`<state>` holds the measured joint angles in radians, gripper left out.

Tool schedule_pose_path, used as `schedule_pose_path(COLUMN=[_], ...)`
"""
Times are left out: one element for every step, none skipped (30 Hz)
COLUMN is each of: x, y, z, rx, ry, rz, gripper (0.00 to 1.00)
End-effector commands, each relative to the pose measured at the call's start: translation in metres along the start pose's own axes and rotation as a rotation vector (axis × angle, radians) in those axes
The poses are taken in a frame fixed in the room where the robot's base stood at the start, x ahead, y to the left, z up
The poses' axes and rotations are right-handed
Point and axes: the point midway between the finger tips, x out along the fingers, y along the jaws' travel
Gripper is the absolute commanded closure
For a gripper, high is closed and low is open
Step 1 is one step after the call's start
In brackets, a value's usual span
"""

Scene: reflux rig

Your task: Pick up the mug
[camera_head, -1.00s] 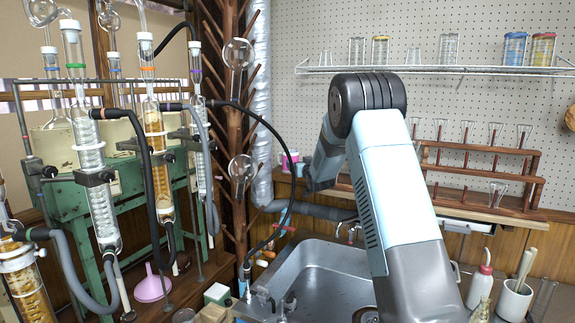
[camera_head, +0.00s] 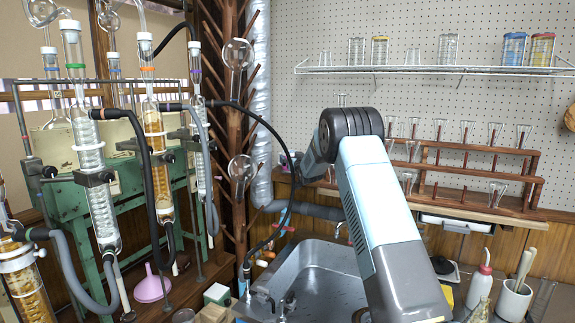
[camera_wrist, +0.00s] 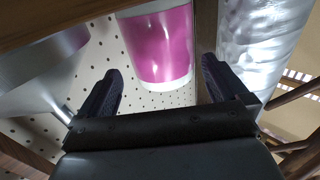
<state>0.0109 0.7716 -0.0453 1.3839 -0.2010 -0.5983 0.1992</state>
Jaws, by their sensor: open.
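The mug (camera_wrist: 162,45) is pink with a white rim band and shows at the top middle of the wrist view. My gripper (camera_wrist: 160,66) is open, with one dark fingertip on each side of the mug's lower part in the picture. I see a gap between the mug and each finger, and cannot tell how deep the mug is between them. No handle shows in this view. In the head view I cannot make out the mug, and my arm covers part of the shelf area at the back wall.
A silvery duct (camera_wrist: 262,40) stands close to the right finger in the wrist view. A wooden drying rack (camera_head: 232,120) and glass condensers (camera_head: 155,150) stand left. A wooden tube rack (camera_head: 480,175) stands right. The steel sink (camera_head: 310,275) lies in front.

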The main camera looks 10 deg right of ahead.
Motion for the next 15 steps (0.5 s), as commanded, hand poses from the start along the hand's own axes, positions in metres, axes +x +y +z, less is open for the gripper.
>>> schedule_pose_path(x=[0.007,0.011,0.016,0.02,0.024,0.028,0.031,0.034,0.037,0.038,0.04,0.041,0.042,0.042,0.042], y=[-0.002,-0.002,-0.003,-0.004,-0.004,-0.004,-0.004,-0.004,-0.004,-0.004,-0.004,-0.004,-0.004,-0.004,-0.004], z=[0.0,0.0,-0.001,-0.002,-0.002,-0.002,-0.002,-0.003,-0.002,-0.002,-0.002,-0.003,-0.003,-0.003,-0.003], rx=[-0.001,-0.001,-0.001,-0.002,-0.001,-0.001,-0.001,-0.001,-0.001,-0.001,-0.001,-0.001,-0.001,-0.001,-0.001], ry=[-0.001,0.0,0.0,0.001,-0.001,0.0,0.0,0.0,-0.001,-0.001,-0.001,-0.001,-0.001,-0.001,-0.001], rz=[-0.001,-0.001,-0.001,-0.001,-0.001,0.0,-0.001,-0.001,-0.001,-0.001,-0.001,-0.001,-0.001,-0.001,-0.001], gripper=[0.0,0.0,0.0,0.0,0.0,0.0,0.0,0.0,0.0,0.0,0.0,0.0,0.0,0.0,0.0])
